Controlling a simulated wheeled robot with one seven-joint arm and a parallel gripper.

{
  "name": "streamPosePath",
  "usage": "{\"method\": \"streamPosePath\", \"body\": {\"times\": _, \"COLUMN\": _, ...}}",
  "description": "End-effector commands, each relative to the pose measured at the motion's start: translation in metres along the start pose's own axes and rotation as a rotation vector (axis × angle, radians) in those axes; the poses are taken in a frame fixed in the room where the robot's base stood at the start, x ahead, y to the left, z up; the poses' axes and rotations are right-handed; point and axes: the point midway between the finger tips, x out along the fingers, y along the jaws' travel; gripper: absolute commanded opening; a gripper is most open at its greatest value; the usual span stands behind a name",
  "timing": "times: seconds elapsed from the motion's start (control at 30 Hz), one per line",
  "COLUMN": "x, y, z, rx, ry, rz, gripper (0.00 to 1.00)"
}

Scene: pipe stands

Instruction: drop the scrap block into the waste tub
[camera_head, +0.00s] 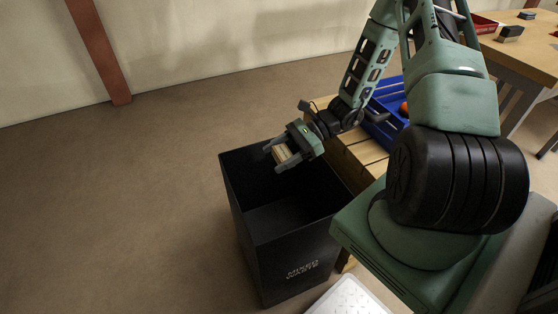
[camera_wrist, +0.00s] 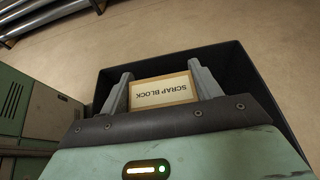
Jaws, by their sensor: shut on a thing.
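The scrap block (camera_head: 283,154) is a small light wooden block. In the wrist view the block (camera_wrist: 161,91) shows a label reading "SCRAP BLOCK", upside down. My gripper (camera_head: 279,156) is shut on it, with one finger on each side in the wrist view (camera_wrist: 160,86). The waste tub (camera_head: 279,262) is a tall black open bin marked "MIXED WASTE" in the head view. The gripper and block are over the tub's opening, near its back rim. In the wrist view the tub's dark wall (camera_wrist: 245,70) surrounds the block. The visible part of the tub's floor looks empty.
A wooden slatted table (camera_head: 356,150) stands right beside the tub, with a blue bin (camera_head: 385,122) on it holding something orange. Another table (camera_head: 525,50) with a red tray is at the back right. A white ridged lid or step (camera_head: 348,298) is at the front. Floor at left is clear.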

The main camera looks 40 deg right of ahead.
Motion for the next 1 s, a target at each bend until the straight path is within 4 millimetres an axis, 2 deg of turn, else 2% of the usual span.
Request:
{"method": "streamPosePath", "body": {"times": 0.27, "x": 0.008, "y": 0.000, "z": -0.019, "rx": 0.001, "ry": 0.000, "rz": 0.000, "gripper": 0.41}}
{"method": "streamPosePath", "body": {"times": 0.7, "x": 0.027, "y": -0.001, "z": -0.065, "rx": 0.000, "ry": 0.000, "rz": -0.002, "gripper": 0.41}}
{"method": "streamPosePath", "body": {"times": 1.0, "x": 0.031, "y": -0.001, "z": -0.075, "rx": 0.000, "ry": 0.000, "rz": -0.002, "gripper": 0.41}}
